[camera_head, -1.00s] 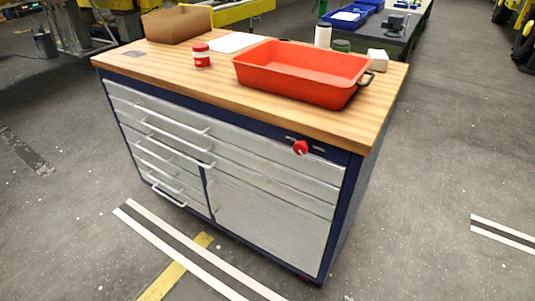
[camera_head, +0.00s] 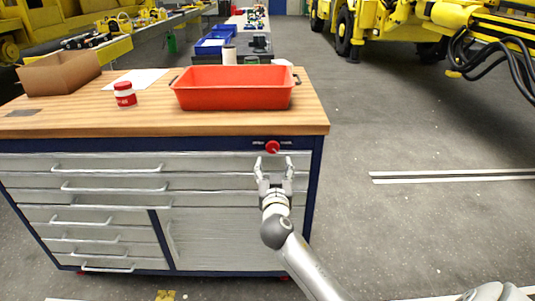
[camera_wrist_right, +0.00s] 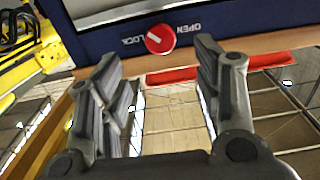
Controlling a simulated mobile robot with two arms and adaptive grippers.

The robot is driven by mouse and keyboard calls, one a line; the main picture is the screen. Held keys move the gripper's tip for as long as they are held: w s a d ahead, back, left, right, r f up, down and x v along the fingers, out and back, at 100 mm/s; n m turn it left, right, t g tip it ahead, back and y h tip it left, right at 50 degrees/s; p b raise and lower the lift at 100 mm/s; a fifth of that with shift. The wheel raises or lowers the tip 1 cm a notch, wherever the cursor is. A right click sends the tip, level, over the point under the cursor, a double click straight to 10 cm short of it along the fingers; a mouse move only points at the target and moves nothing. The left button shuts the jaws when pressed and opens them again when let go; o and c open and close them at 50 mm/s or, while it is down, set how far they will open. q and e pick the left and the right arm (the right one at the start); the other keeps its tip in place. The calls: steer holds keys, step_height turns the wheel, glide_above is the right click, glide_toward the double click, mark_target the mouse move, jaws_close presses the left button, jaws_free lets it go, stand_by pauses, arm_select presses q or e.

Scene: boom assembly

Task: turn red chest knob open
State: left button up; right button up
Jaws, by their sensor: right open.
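The red knob (camera_head: 272,147) sits on the dark blue top rail of the tool chest (camera_head: 314,170), near its right end. In the right wrist view the knob (camera_wrist_right: 160,39) shows between labels reading OPEN and LOCK, with a pale mark across its face. My right gripper (camera_head: 274,163) is just below and in front of the knob in the head view. In the right wrist view my right gripper (camera_wrist_right: 158,68) has its two fingers spread, with the knob beyond and between the tips, apart from them. Nothing is between the fingers. My left gripper is not in view.
Drawer handles (camera_head: 107,169) stick out from the front. Open floor lies to the right.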

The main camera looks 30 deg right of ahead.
mark_target(273, 149)
steer(key=x, duration=0.8)
steer(key=shift+w+p, duration=0.1)
steer(key=shift+p, duration=0.3)
steer(key=shift+x, duration=0.8)
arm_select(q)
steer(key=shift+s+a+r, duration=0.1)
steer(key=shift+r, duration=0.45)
arm_select(e)
steer(key=shift+f, duration=0.1)
steer(key=c, duration=1)
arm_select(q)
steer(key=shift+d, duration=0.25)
